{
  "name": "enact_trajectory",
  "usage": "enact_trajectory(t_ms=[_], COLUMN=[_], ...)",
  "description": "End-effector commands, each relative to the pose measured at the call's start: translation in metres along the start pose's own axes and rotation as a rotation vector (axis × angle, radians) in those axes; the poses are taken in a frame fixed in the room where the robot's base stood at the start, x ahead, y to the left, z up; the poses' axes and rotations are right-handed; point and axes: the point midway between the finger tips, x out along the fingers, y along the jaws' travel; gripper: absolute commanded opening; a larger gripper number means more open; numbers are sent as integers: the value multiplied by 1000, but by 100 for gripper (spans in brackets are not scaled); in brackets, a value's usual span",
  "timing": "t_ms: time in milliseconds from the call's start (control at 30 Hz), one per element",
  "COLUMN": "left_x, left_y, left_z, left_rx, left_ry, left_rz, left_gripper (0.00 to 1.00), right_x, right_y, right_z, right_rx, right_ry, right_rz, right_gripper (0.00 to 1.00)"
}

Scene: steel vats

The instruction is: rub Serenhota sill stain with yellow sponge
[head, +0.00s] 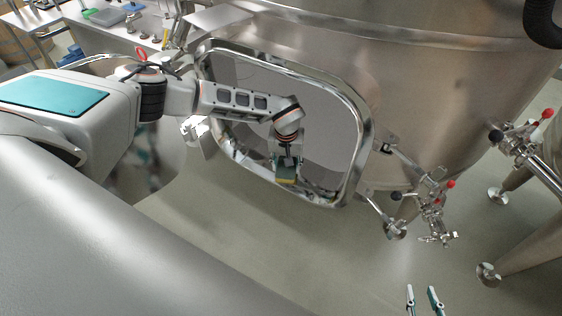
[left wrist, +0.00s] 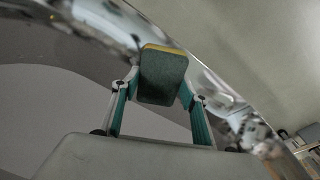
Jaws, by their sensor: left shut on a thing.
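The steel vat (head: 430,75) has a rounded rectangular opening with a shiny rim (head: 358,130). My left arm reaches across this opening. My left gripper (head: 287,160) is shut on the sponge (head: 287,175), which has a dark green face and a yellow layer. It is just above the lower edge, or sill, of the opening; I cannot tell if they touch. In the left wrist view the sponge (left wrist: 163,78) sits between both fingers, close to the bright rim (left wrist: 205,85). I cannot make out a stain on the sill. My right gripper (head: 424,299) is open and empty over the floor.
Valves with red and black knobs (head: 432,200) stick out at the vat's lower right. Steel legs (head: 525,250) stand at the right. A bench (head: 125,35) with a green tray (head: 103,16) is at the upper left.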

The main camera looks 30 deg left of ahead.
Motion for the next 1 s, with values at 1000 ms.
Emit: enact_trajectory(t_ms=[1000], left_x=[-1], left_y=[47], left_z=[24], left_rx=[3], left_ry=[-6], left_rz=[2], left_gripper=[27], right_x=[-3], right_y=[1], right_z=[-4], right_rx=[0], right_ry=[-1], right_rz=[0], right_gripper=[27])
